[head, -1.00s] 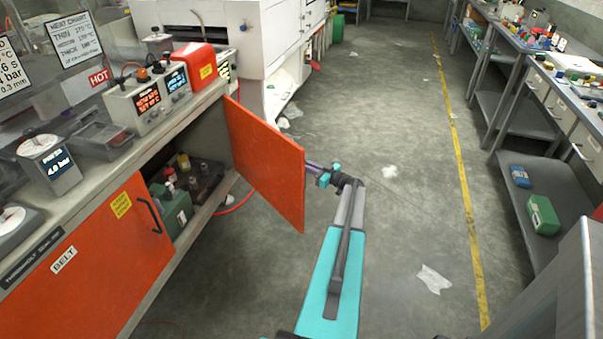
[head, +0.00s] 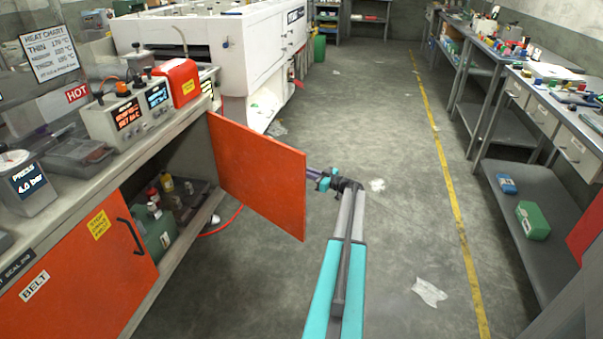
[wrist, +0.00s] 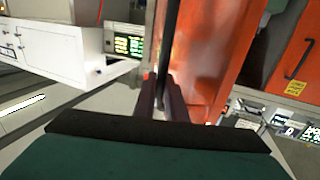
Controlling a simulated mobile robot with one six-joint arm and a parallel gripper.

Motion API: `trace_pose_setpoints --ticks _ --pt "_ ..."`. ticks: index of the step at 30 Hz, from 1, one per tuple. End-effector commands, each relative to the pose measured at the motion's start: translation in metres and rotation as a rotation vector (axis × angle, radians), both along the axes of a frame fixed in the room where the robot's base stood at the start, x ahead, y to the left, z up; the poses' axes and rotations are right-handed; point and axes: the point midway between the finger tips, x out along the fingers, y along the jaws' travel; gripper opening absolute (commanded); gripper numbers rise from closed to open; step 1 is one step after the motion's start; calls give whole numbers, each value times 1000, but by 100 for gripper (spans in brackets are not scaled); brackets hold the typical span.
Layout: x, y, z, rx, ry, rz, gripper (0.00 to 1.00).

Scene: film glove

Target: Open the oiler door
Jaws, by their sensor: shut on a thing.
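The oiler door (head: 258,175) is an orange panel that stands wide open, swung out from the bench cabinet into the aisle. Its inner face shows in the head view. My gripper (head: 313,174) is at the door's free edge, on the far side, with its fingertips partly hidden by the panel. In the wrist view the door (wrist: 215,50) rises behind my gripper (wrist: 161,95). The two dark fingers are shut on the door's black upright handle (wrist: 170,35).
The open cabinet holds a green can (head: 158,228) and several small bottles. A second orange door (head: 80,275), labelled BELT, is closed at the left. A red hose (head: 225,222) lies on the floor.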

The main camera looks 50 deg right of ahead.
Motion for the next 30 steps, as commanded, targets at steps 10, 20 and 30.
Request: trace_pose_setpoints --ticks 10,20,30 --pt "1 2 0 0 1 2 19" --pt "-2 3 -1 0 1 4 19" --pt "-40 1 -1 0 2 3 19"
